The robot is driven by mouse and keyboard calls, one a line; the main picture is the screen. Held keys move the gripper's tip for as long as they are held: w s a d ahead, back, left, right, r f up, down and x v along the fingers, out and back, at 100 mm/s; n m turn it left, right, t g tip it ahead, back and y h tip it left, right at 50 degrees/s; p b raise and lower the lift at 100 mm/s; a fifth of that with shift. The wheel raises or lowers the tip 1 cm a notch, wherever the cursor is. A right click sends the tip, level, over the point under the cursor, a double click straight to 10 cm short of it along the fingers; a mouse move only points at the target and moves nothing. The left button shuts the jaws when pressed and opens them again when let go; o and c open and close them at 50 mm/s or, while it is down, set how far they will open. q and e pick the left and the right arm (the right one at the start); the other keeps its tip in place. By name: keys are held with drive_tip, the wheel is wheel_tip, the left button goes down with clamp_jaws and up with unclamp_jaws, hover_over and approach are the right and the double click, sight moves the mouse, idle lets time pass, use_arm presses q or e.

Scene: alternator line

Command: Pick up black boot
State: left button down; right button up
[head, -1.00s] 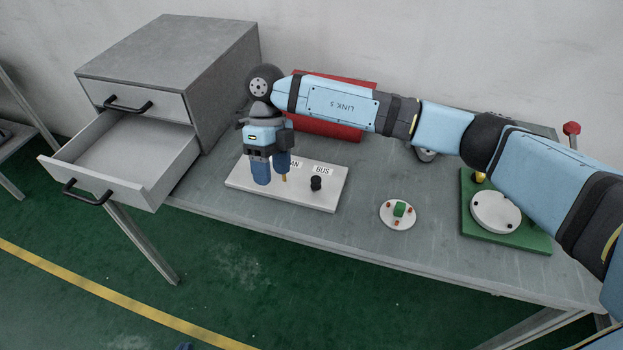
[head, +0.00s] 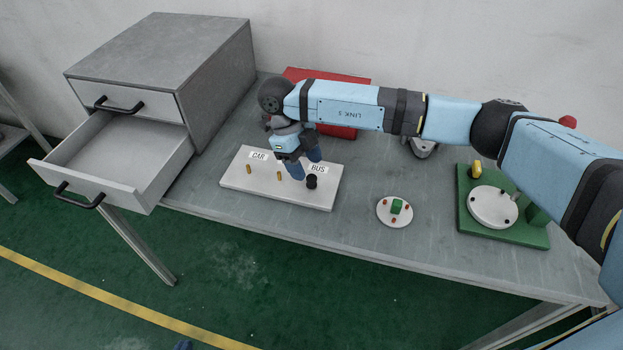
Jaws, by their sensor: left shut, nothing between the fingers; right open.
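The black boot (head: 311,183) is a small dark cap standing on the right part of a white board (head: 236,182), just below the BUS label (head: 318,169). My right gripper (head: 307,167) points down over the board with its blue fingers apart and empty. One finger is just left of the boot and the other is behind it. I cannot tell if either touches it. Only a blue tip of my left gripper (head: 183,346) shows at the bottom edge, away from the table, with its fingers shut.
Two brass pins (head: 280,175) stand on the board, near the CAR label (head: 258,156). A grey cabinet (head: 215,85) with an open drawer (head: 125,150) is at left. A red box (head: 340,131) is behind my arm. A white disc (head: 394,220) and a green fixture (head: 480,233) are at right.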

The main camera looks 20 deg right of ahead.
sight(311, 177)
drive_tip(key=x, duration=0.4)
drive_tip(key=shift+d+f+p, duration=0.1)
drive_tip(key=shift+f+p, duration=0.2)
drive_tip(key=shift+p, duration=0.05)
drive_tip(key=c, duration=1)
drive_tip(key=shift+r, duration=0.1)
